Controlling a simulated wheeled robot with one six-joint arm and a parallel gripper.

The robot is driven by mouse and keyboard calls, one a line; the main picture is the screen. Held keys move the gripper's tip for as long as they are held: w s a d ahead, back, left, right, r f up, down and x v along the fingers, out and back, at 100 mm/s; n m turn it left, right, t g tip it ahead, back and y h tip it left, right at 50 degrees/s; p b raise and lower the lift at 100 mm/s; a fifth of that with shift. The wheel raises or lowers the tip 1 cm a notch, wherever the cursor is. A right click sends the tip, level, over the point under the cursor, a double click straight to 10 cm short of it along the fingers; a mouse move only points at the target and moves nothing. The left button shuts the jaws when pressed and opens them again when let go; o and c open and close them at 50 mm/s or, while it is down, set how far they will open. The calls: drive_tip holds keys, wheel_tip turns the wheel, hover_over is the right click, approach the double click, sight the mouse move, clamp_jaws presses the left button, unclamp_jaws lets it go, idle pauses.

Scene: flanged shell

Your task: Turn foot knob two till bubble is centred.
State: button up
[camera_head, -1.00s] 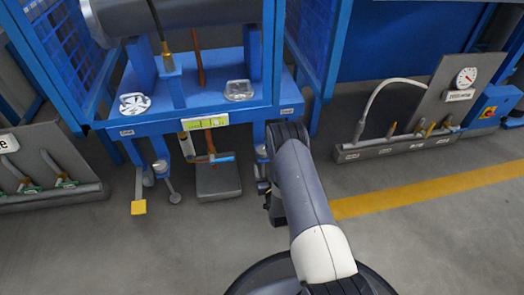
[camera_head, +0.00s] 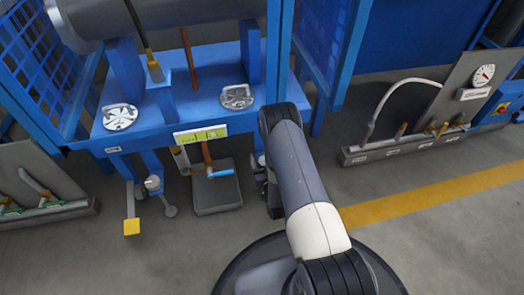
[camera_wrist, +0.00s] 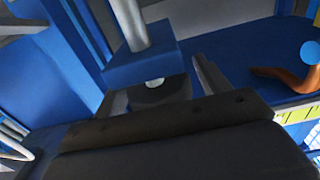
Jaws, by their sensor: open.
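My gripper (camera_wrist: 155,80) is open in the wrist view, with one finger on each side of a dark round knob (camera_wrist: 162,96). The knob sits under a blue block (camera_wrist: 145,62) on a grey rod; I cannot tell whether the fingers touch it. Its number is not readable. In the head view my arm hides most of my gripper (camera_head: 270,190) and the foot at the stand's right front. The yellow-green bubble level (camera_head: 200,134) is on the stand's front edge; its bubble's position is too small to tell. Part of the level shows at the wrist view's right edge (camera_wrist: 300,115).
The blue stand (camera_head: 185,135) carries a grey cylinder (camera_head: 180,17) and two round fittings. A pedal with a yellow end (camera_head: 131,227) and a grey block (camera_head: 217,195) are below. A gauge panel (camera_head: 460,85) stands right.

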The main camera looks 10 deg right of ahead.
drive_tip(key=shift+w, duration=0.1)
drive_tip(key=c, duration=1)
drive_tip(key=shift+m+h, duration=0.3)
drive_tip(key=shift+h, duration=0.2)
drive_tip(key=m+h, duration=0.2)
drive_tip(key=h, duration=0.2)
drive_tip(key=shift+d+m+g, duration=0.1)
drive_tip(key=shift+m+g, duration=0.2)
drive_tip(key=m+h, duration=0.1)
drive_tip(key=m+g+h, duration=0.1)
drive_tip(key=h, duration=0.1)
drive_tip(key=m+g+h, duration=0.1)
drive_tip(key=shift+d+m+h, duration=0.25)
drive_tip(key=shift+m+h, duration=0.05)
drive_tip(key=shift+h, duration=0.1)
drive_tip(key=m+g+h, duration=0.3)
drive_tip(key=g+h, duration=0.1)
drive_tip(key=s+m+g+h, duration=0.1)
drive_tip(key=m+g+h, duration=0.1)
drive_tip(key=g, duration=0.1)
drive_tip(key=shift+d+m, duration=0.3)
drive_tip(key=shift+d, duration=0.1)
drive_tip(key=shift+g, duration=0.3)
